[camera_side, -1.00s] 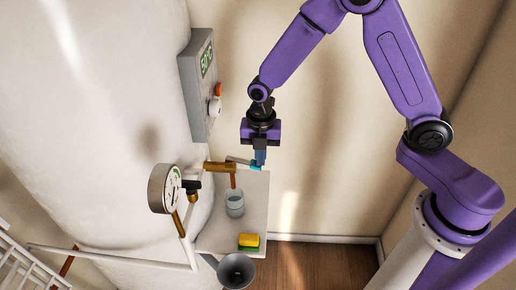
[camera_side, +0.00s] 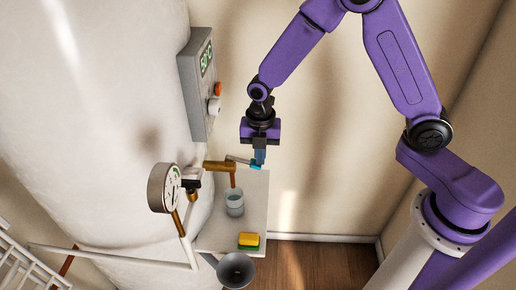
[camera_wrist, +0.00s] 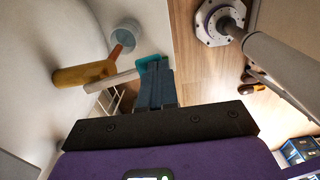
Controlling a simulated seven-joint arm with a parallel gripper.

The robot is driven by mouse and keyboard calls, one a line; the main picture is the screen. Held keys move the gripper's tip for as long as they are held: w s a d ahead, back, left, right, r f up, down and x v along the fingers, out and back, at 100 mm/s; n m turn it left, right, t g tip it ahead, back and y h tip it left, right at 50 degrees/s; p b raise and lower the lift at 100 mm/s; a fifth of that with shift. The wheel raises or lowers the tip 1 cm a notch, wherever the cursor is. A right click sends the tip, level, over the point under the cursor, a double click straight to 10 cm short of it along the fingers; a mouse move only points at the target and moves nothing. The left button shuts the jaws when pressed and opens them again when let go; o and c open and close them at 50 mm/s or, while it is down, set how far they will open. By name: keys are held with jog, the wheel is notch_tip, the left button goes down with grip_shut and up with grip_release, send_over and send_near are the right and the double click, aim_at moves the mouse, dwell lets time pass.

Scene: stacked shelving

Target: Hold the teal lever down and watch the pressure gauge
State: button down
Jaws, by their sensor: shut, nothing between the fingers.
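The brass valve (camera_side: 219,166) sticks out from the large white tank, and its lever ends in a teal grip (camera_side: 255,166). My gripper (camera_side: 259,161) is shut and empty, pointing down, with its fingertips at the teal grip. In the wrist view my fingers (camera_wrist: 157,75) overlap part of the teal grip (camera_wrist: 146,61) and appear to touch it; I cannot tell how hard they press. The round pressure gauge (camera_side: 171,188) is left of the valve, its face seen at a slant. Its needle is too small to read.
A clear beaker (camera_side: 235,204) stands under the valve's red-brown spout on a white shelf (camera_side: 258,205). A yellow and green sponge (camera_side: 249,240) lies at the shelf's front. A grey bucket (camera_side: 236,270) is below. A grey control box (camera_side: 194,88) hangs above on the tank.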

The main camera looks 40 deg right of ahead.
jog(key=shift+r, duration=0.9)
notch_tip(320, 180, up, 14)
jog(key=shift+s+d, duration=0.3)
dwell(0.4)
jog(key=s+d+m, duration=0.2)
jog(key=s+m, duration=0.2)
jog(key=s, duration=0.4)
jog(key=s+d+f+m, duration=0.1)
jog(key=s+d+m, duration=0.2)
jog(key=s, duration=0.6)
jog(key=s+d+f+m, duration=0.1)
jog(key=s+d+m, duration=0.2)
jog(key=s+m, duration=0.4)
jog(key=shift+s+d+f, duration=0.2)
jog(key=shift+s+d, duration=0.05)
jog(key=shift+s, duration=0.75)
